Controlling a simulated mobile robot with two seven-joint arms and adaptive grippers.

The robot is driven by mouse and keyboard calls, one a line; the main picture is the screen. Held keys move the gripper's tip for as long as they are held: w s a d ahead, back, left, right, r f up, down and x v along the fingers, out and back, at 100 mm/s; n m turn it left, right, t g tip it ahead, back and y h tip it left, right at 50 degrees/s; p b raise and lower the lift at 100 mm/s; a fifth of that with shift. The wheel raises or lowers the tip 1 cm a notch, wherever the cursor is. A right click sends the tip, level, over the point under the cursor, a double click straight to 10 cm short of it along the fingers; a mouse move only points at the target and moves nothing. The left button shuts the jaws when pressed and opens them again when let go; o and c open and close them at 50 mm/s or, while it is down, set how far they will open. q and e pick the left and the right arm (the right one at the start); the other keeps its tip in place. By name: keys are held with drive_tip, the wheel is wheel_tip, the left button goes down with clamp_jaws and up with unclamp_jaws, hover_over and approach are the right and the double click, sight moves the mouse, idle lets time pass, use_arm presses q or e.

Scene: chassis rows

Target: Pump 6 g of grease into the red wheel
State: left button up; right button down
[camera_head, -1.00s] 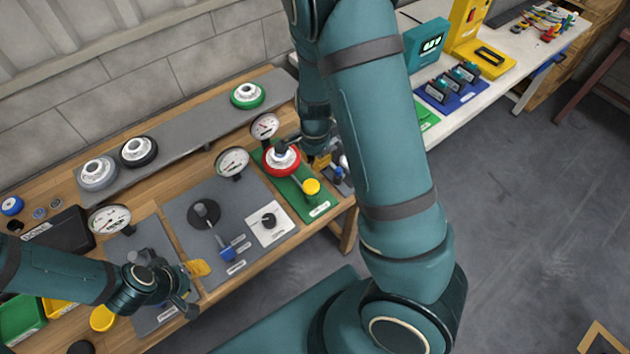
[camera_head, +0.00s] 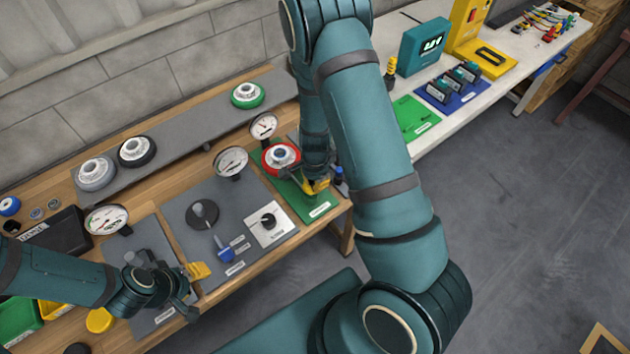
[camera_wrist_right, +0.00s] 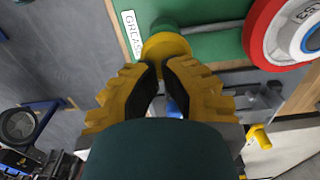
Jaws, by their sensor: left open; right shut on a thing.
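The red wheel (camera_head: 279,156) with a white hub lies at the back of the green mat (camera_head: 322,207); its edge also shows at the upper right of the right wrist view (camera_wrist_right: 262,38). A yellow round pump head (camera_wrist_right: 166,46) on a green post stands in front of it, beside a label that reads as grease. My right gripper (camera_head: 316,186) is over that head, and in the right wrist view its yellow fingers (camera_wrist_right: 162,72) are shut on it. My left gripper (camera_head: 190,292) is open and empty over the left grey mat.
Dial gauges (camera_head: 230,162) stand along the bench. A grey mat holds a black disc and a blue-handled lever (camera_head: 224,254); a black knob (camera_head: 268,221) sits on a white plate. Grey, black and green wheels (camera_head: 247,94) lie on the rear shelf. A second table (camera_head: 462,118) stands to the right.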

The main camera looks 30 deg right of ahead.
use_arm(q)
wheel_tip(320, 180, down, 2)
drive_tip(key=shift+f+b, duration=0.2)
drive_tip(key=shift+b, duration=0.95)
use_arm(e)
wheel_tip(320, 180, down, 3)
use_arm(q)
drive_tip(key=shift+r, duration=0.1)
use_arm(e)
drive_tip(key=shift+s+r, duration=0.1)
use_arm(q)
drive_tip(key=shift+r, duration=0.15)
use_arm(e)
drive_tip(key=shift+r, duration=0.1)
